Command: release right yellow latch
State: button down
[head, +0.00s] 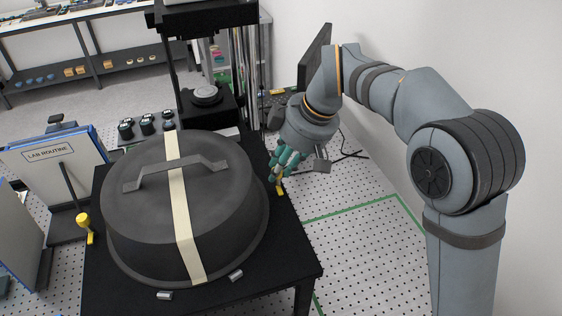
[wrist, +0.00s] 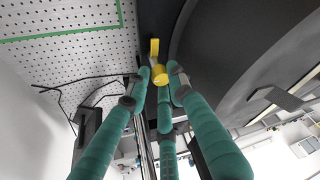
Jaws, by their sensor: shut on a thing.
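The right yellow latch (head: 280,189) stands at the right edge of the black table, beside the dark round cover (head: 140,215). My gripper (head: 279,175) has its green fingers closed around the latch's upper part. In the wrist view, the fingertips (wrist: 160,78) sit on both sides of the latch's round yellow knob (wrist: 159,74), and a yellow tab (wrist: 154,48) shows beyond them. The fingers partly hide the latch. The left yellow latch (head: 85,226) stands on the other side of the cover, apart from my gripper.
The cover has a grey handle (head: 176,174) and a cream strip (head: 188,245) across it. A black column stage (head: 205,97) rises behind. A monitor (head: 314,55) stands behind my wrist. Perforated floor (head: 350,240) lies open right of the black table (head: 285,255).

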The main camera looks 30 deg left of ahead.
jog(key=shift+a+r+n, duration=0.25)
jog(key=shift+r+n, duration=0.05)
dwell(0.4)
jog(key=c, duration=1.9)
grip_release()
jog(key=shift+o, duration=1.3)
jog(key=shift+s+f, duration=0.1)
jog(key=shift+s, duration=0.05)
jog(key=shift+o, duration=0.3)
jog(key=shift+f, duration=0.1)
jog(key=shift+d, duration=0.1)
jog(key=v, duration=1.2)
jog(key=shift+f, duration=0.1)
